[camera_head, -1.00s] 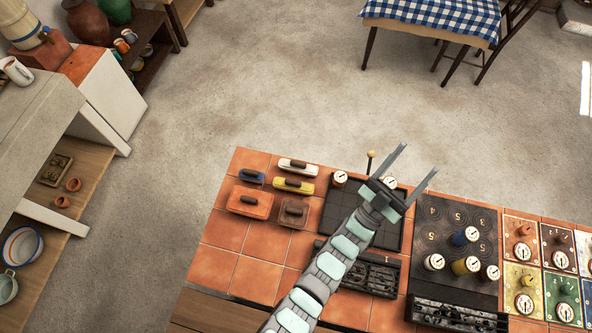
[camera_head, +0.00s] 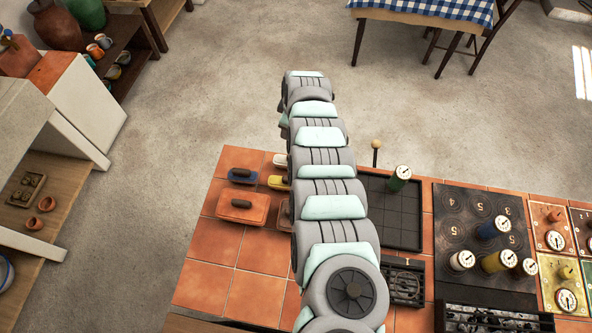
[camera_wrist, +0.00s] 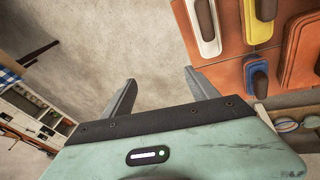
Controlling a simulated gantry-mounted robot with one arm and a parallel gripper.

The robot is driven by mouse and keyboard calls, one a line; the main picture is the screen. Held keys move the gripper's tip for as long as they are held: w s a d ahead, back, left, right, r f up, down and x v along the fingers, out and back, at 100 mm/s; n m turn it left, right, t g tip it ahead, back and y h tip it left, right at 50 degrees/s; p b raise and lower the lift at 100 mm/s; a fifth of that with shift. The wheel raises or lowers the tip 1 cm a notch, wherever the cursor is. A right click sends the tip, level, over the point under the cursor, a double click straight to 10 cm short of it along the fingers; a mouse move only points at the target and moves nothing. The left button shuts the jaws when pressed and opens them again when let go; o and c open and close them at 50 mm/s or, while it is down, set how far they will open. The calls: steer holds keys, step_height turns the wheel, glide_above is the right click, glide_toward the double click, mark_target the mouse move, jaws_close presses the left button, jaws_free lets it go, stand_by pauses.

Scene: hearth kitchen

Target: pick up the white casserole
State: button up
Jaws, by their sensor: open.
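The white casserole (camera_wrist: 209,46) is a small oblong dish with a dark handle along its top. In the wrist view it lies at the upper middle on the orange tiles, near their edge. In the head view only a sliver of the white casserole (camera_head: 280,160) shows; my arm hides the rest. My gripper (camera_wrist: 160,77) is open and empty, with its two fingers apart. In the wrist view its right finger is below and left of the casserole, not touching it. My gripper is hidden behind my arm in the head view.
Beside it are a yellow casserole (camera_wrist: 246,33), a blue one (camera_wrist: 250,66) and a larger orange one (camera_wrist: 308,30). A dark tray (camera_head: 408,225) and a stove plate (camera_head: 458,200) with several canisters lie to the right. Bare floor (camera_head: 215,80) lies beyond the tiled counter (camera_head: 205,275).

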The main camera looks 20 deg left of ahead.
steer(key=s+d+n+g+h, duration=0.1)
steer(key=s+d, duration=0.1)
steer(key=s, duration=0.1)
steer(key=s+d+n+g+h+b, duration=0.1)
steer(key=s+d, duration=0.1)
steer(key=d, duration=0.1)
steer(key=shift+s+f, duration=0.2)
steer(key=shift+s, duration=0.2)
steer(key=shift+g+h, duration=0.3)
steer(key=f, duration=0.4)
steer(key=shift+s+f+b, duration=0.1)
steer(key=shift+s+b, duration=0.2)
steer(key=shift+s, duration=0.05)
steer(key=shift+d+f, duration=0.1)
steer(key=shift+f, duration=0.45)
steer(key=f, duration=0.2)
steer(key=f+b, duration=0.1)
steer(key=f, duration=0.1)
steer(key=shift+s+a+f, duration=0.1)
steer(key=shift+a, duration=0.2)
steer(key=shift+d+f, duration=0.1)
steer(key=shift+f, duration=0.45)
steer(key=shift+r, duration=0.1)
jaws_close()
